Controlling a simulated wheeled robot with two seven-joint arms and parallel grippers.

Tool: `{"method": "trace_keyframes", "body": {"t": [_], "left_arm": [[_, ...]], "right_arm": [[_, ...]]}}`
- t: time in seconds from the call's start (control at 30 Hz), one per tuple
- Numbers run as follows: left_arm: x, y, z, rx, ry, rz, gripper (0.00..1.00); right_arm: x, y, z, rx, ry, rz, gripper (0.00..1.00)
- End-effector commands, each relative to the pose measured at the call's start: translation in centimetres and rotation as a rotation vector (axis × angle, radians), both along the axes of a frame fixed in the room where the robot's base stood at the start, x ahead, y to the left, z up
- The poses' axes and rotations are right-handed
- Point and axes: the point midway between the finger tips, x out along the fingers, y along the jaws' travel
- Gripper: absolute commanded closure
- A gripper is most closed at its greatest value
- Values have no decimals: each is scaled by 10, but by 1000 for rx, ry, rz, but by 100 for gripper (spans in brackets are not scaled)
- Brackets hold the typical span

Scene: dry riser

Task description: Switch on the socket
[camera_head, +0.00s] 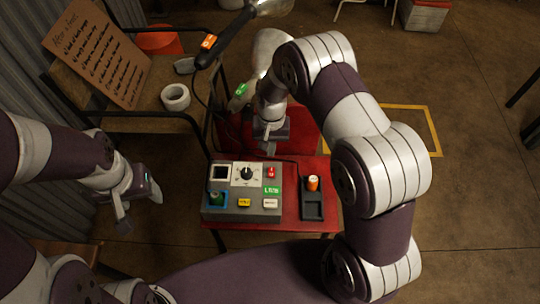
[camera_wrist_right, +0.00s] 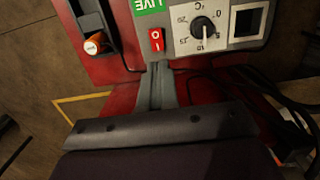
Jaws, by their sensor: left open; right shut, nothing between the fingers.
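A grey control box (camera_head: 242,206) sits on a red tabletop. It carries a small red rocker switch (camera_head: 271,172) at its far right; the switch also shows close up in the right wrist view (camera_wrist_right: 156,40), but I cannot tell which way it is tipped. A green LIVE label (camera_head: 271,190) is beside it. My right gripper (camera_head: 270,148) is shut and empty at the box's far side. In the right wrist view its fingertips (camera_wrist_right: 158,68) point at the switch, just short of it. My left gripper (camera_head: 138,207) is open and empty, left of the box.
The box also has a dial (camera_head: 246,174), a dark square window (camera_head: 220,173), a yellow button (camera_head: 244,202) and a white button (camera_head: 270,203). A dark tray (camera_head: 313,209) with an orange-topped item (camera_head: 313,183) stands right of it. A tape roll (camera_head: 175,97) lies on the bench behind.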

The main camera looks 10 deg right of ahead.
Motion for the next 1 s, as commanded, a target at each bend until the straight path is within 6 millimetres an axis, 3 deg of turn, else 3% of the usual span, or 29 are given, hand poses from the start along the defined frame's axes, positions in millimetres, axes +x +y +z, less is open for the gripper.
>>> {"method": "trace_keyframes", "body": {"t": [0.1,0.3,1.0], "left_arm": [[0,0,8,0,0,0,36],[0,0,12,0,0,0,36],[0,0,12,0,0,0,36]], "right_arm": [[3,-1,27,0,-3,0,100],[6,-2,49,0,-4,0,100],[5,-3,49,2,-17,56,100]]}}
